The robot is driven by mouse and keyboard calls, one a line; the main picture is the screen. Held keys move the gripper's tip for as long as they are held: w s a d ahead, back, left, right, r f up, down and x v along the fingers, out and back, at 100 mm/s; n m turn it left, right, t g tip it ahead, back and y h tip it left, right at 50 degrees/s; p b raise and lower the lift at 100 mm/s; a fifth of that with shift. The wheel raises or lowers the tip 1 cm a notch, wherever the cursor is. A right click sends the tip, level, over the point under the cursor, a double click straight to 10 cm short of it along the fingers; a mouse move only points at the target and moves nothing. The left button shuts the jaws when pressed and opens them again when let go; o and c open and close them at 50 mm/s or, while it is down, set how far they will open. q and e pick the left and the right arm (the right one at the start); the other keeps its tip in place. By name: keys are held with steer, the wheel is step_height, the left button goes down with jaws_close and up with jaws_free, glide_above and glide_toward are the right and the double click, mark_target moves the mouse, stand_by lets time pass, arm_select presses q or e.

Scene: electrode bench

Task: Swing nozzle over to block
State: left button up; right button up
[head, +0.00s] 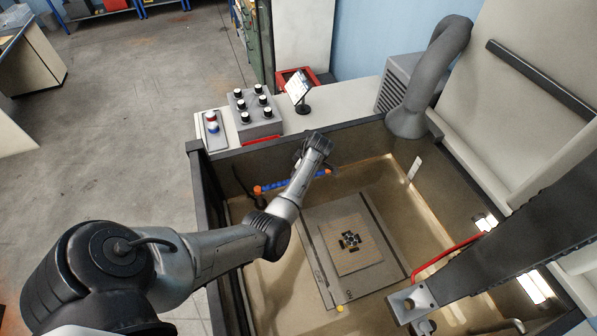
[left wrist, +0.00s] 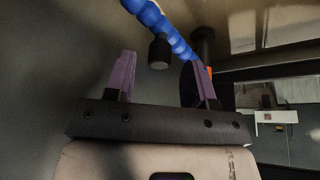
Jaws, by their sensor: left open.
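The nozzle line is a blue segmented hose (head: 290,187) with orange ends, near the back left of the tank in the head view. In the left wrist view the hose (left wrist: 160,24) runs diagonally across the top, beyond my left gripper (left wrist: 161,78). That gripper is open, its two purple fingers apart with nothing clamped between them. A dark cylindrical piece (left wrist: 158,52) shows between the fingers; contact cannot be judged. In the head view my left wrist covers part of the hose area and hides the fingers. A small dark block (head: 350,240) sits on the plate in the tank.
The tank's dark rim (head: 197,165) surrounds the work area. The machine head (head: 425,290) hangs at the right, beside a red hose (head: 445,258). A grey knob box (head: 254,114), a small screen (head: 298,88) and a fat grey duct (head: 425,85) stand behind the tank.

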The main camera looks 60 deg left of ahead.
arm_select(q)
steer(key=shift+x, duration=1)
jaws_close()
